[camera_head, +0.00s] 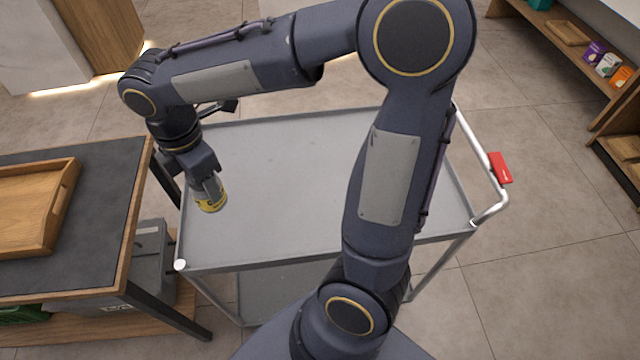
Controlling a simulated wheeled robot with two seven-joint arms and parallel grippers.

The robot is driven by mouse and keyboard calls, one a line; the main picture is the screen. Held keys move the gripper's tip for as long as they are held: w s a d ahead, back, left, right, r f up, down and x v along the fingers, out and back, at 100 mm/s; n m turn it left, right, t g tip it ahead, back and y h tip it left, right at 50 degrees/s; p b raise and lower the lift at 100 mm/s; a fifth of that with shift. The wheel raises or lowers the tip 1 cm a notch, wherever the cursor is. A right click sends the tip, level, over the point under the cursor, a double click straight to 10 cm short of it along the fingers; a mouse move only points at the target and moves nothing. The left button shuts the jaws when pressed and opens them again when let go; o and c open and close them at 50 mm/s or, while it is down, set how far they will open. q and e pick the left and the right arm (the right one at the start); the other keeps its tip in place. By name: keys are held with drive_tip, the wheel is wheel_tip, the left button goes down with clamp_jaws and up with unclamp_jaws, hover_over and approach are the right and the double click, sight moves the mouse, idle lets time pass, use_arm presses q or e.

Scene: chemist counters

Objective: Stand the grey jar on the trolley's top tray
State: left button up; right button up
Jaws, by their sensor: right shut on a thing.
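The grey jar (211,203) has a yellow label low on its side. My right gripper (207,182) is shut on its upper part and points downward. The jar is roughly upright, slightly tilted in the picture, over the left part of the trolley's top tray (280,185). I cannot tell whether its base touches the tray. My right arm crosses in front of the tray and hides its right part and some of its far edge. My left gripper is not in view.
A dark-topped table (95,215) with a wooden tray (28,215) stands close to the trolley's left side. The trolley's handle with a red tag (500,168) is at the right. Shelves with small boxes (607,64) stand at the far right. The visible tray surface is bare.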

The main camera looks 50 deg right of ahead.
drive_tip(key=shift+s+r+n, duration=0.15)
drive_tip(key=shift+s+n, duration=0.45)
drive_tip(key=shift+s, duration=0.05)
drive_tip(key=shift+s+d, duration=0.2)
drive_tip(key=shift+d, duration=0.1)
drive_tip(key=shift+n, duration=0.3)
drive_tip(key=shift+s+d+f+b, duration=0.25)
drive_tip(key=shift+d+f+b, duration=0.05)
drive_tip(key=shift+d+f, duration=1.9)
drive_tip(key=shift+s+d+f+b, duration=0.25)
drive_tip(key=shift+d+f+b, duration=0.1)
drive_tip(key=shift+d+f, duration=1.8)
drive_tip(key=shift+s+d+f+b, duration=0.25)
drive_tip(key=shift+d+f+b, duration=0.05)
drive_tip(key=shift+d+f, duration=1.9)
drive_tip(key=shift+d+r, duration=0.1)
drive_tip(key=shift+d, duration=0.05)
drive_tip(key=o, duration=1)
